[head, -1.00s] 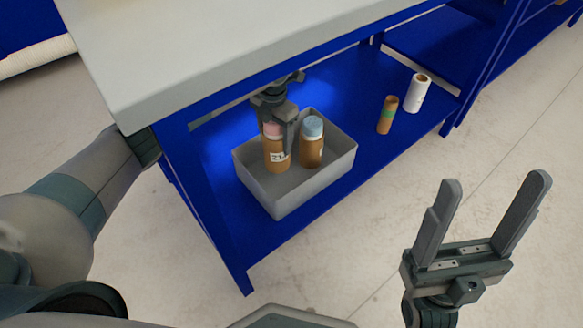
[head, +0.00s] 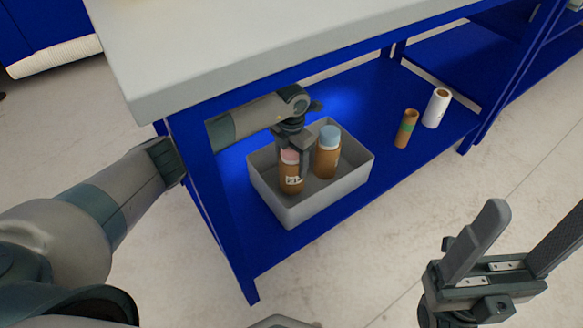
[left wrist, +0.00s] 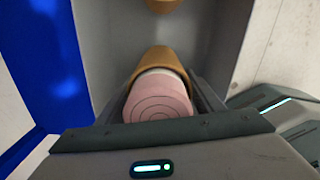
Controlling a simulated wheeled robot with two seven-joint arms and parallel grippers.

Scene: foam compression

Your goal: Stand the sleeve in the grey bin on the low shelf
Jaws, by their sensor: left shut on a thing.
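The sleeve (head: 291,178) is a brown cardboard tube with a pink foam top and a white label. It is upright inside the grey bin (head: 325,205) on the blue low shelf, near the bin's front left part. My left gripper (head: 293,162) reaches down from above and is shut on it. In the left wrist view the pink end of the sleeve (left wrist: 160,98) sits between the fingers. Its bottom is hidden by the bin wall, so I cannot tell whether it touches the floor. My right gripper (head: 520,245) is open and empty, outside the shelf.
A second brown sleeve with a blue top (head: 328,155) stands in the bin beside the held one. A brown tube with a green band (head: 406,128) and a white roll (head: 436,108) stand farther right on the shelf (head: 375,90). The grey tabletop (head: 240,45) overhangs my left arm.

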